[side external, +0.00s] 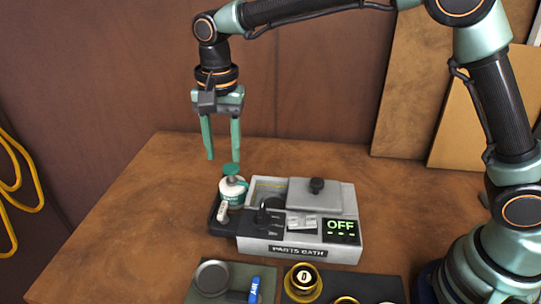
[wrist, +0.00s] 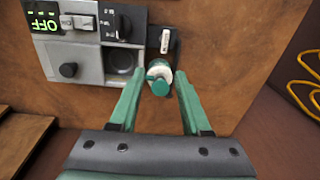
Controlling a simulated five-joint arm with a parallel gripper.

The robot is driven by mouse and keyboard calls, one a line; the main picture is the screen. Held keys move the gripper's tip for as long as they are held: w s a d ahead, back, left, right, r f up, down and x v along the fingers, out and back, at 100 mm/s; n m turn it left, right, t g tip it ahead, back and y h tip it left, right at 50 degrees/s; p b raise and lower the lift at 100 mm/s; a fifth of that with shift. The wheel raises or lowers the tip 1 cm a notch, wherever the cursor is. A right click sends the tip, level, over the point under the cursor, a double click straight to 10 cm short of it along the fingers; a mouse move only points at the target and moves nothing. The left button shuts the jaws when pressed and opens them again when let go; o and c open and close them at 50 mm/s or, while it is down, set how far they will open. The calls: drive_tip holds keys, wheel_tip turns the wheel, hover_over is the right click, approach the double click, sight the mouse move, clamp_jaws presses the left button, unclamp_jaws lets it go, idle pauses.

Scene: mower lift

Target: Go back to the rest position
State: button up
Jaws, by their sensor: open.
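My gripper (side external: 222,158) hangs from the arm with its two green fingers apart and nothing between them.
A dark tray (side external: 235,275) with a round grey dish and a blue-handled tool lies in front. A dark mat (side external: 375,289) with brass-coloured round parts lies beside it. Boards lean on the back wall (side external: 405,90). Yellow cable (side external: 22,180) hangs at left. The left tabletop is clear.

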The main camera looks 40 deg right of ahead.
drive_tip(key=s+d+r+n+t, duration=0.1)
drive_tip(key=s+d+r+n, duration=0.2)
drive_tip(key=d, duration=0.4)
drive_tip(key=s+d+r+n+t, duration=0.1)
drive_tip(key=s+d+r+t, duration=0.1)
drive_tip(key=s+d+r, duration=0.35)
drive_tip(key=s+d+f+n+t, duration=0.2)
drive_tip(key=s+d+f+n, duration=0.1)
drive_tip(key=s+d, duration=0.4)
drive_tip(key=shift+d+n, duration=0.8)
drive_tip(key=shift+d, duration=0.4)
